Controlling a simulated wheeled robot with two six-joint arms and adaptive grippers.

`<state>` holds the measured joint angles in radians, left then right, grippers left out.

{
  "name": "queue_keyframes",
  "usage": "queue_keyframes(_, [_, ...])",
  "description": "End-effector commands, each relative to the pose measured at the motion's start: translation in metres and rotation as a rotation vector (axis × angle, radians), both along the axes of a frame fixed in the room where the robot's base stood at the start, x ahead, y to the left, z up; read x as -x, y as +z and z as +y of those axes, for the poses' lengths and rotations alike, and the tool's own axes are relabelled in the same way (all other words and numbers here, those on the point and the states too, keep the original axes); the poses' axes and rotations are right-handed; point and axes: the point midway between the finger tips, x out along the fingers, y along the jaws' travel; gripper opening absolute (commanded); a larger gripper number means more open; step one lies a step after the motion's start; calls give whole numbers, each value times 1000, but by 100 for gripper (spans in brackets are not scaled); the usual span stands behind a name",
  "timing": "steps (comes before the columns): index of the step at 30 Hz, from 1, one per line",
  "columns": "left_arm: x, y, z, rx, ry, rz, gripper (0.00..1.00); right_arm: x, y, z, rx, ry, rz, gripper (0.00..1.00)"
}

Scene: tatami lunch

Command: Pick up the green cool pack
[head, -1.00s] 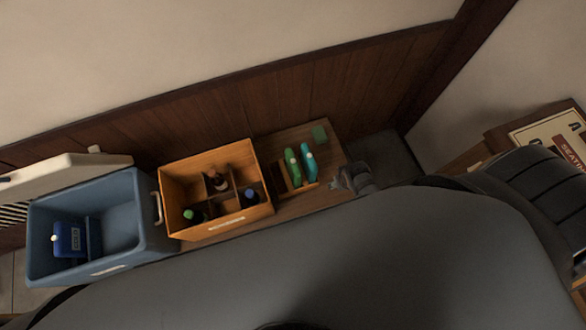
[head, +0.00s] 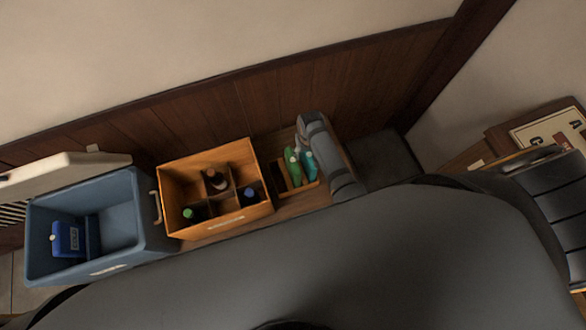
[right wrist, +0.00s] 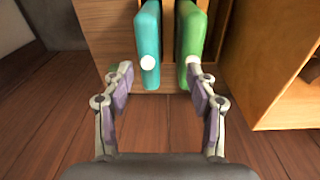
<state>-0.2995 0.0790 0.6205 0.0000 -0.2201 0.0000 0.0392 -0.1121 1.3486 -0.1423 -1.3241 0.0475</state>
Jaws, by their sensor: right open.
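The green cool pack (head: 291,168) stands upright in a small wooden rack (head: 281,177), beside a teal pack (head: 311,166). In the right wrist view the green pack (right wrist: 192,40) is right of the teal one (right wrist: 148,40). My right gripper (right wrist: 158,78) is open and empty near the lower ends of the packs. Its right fingertip overlaps the green pack's end in the picture; I cannot tell if they touch. Its left finger is just left of the teal pack. My left gripper is not in view.
A wooden divided crate (head: 224,217) with several bottles stands left of the rack. Further left is a blue cooler box (head: 118,222) holding a blue pack (head: 66,238), with its pale lid (head: 70,168) behind. A wood-panelled wall (head: 235,107) runs behind everything.

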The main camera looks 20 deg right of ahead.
Motion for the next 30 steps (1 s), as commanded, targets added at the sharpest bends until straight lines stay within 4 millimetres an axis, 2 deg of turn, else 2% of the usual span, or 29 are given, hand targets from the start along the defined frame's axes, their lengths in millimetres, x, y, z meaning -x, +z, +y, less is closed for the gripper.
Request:
queue_keyframes(3, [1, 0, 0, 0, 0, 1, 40, -14, -16, 28, -17, 26, 37, 58])
queue_keyframes(8, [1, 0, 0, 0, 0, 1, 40, -19, -27, 46, -24, 49, 64, 58])
queue_keyframes(14, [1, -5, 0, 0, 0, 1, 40, -19, -32, 48, -24, 51, 67, 58])
queue_keyframes(24, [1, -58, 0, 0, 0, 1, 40, -19, -82, 47, -24, 51, 67, 58])
queue_keyframes(30, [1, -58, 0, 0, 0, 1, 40, -19, -82, 47, -25, 51, 66, 58])
